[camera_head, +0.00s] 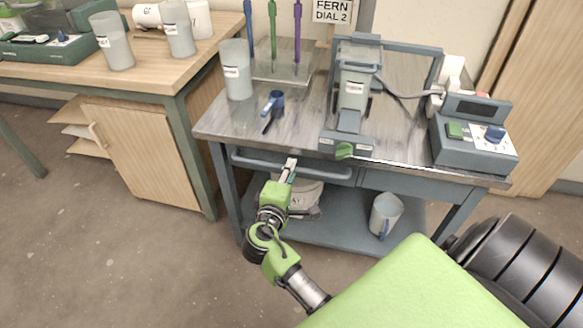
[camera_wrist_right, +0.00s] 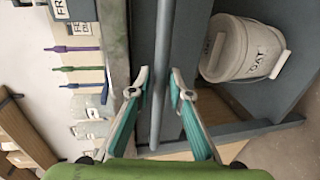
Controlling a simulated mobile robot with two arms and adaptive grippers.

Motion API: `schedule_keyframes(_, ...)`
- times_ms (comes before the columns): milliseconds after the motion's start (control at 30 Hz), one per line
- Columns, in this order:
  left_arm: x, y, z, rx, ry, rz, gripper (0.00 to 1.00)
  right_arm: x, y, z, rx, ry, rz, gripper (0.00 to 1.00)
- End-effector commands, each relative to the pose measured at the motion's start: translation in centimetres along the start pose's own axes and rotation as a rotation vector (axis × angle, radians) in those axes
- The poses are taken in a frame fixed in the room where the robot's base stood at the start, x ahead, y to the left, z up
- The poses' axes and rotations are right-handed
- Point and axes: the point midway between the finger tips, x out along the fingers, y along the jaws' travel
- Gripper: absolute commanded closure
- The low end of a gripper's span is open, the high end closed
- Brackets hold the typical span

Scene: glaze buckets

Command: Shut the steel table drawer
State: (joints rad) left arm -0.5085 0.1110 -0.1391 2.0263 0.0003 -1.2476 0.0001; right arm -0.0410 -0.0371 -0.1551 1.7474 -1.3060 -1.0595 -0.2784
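The steel table (camera_head: 300,127) stands ahead with a blue-grey drawer under its left front edge. The drawer's long bar handle (camera_head: 325,175) runs along its front; how far the drawer stands out is hard to tell. My right gripper (camera_head: 289,167) is at this handle, left of its middle. In the right wrist view, the open fingers of my right gripper (camera_wrist_right: 159,78) stand on either side of the handle bar (camera_wrist_right: 159,100), with gaps to it. The fingers partly hide the bar in the head view. My left gripper is not in view.
A lidded bucket (camera_wrist_right: 245,50) and a grey pitcher (camera_head: 385,215) stand on the shelf below. A clamp machine (camera_head: 353,90), control box (camera_head: 474,142) and cup (camera_head: 236,70) stand on the tabletop. A wooden bench (camera_head: 140,70) is at left. The floor in front is clear.

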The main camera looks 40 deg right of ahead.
Motion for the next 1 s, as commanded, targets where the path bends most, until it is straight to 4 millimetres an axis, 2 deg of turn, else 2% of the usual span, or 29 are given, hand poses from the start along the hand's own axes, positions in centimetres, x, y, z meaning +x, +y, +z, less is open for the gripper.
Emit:
schedule_keyframes(200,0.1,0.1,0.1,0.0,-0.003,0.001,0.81,-5.0,-0.1,0.0,0.0,0.0,-0.004,0.82)
schedule_keyframes(433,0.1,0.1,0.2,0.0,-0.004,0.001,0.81,-8.9,-0.1,0.1,0.001,-0.001,-0.003,0.82)
schedule_keyframes(633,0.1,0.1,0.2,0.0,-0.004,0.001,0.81,-10.1,0.1,0.1,0.001,-0.002,0.0,0.82)
schedule_keyframes(1000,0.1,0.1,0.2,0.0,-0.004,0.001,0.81,-10.1,0.1,0.1,0.001,-0.002,0.0,0.82)
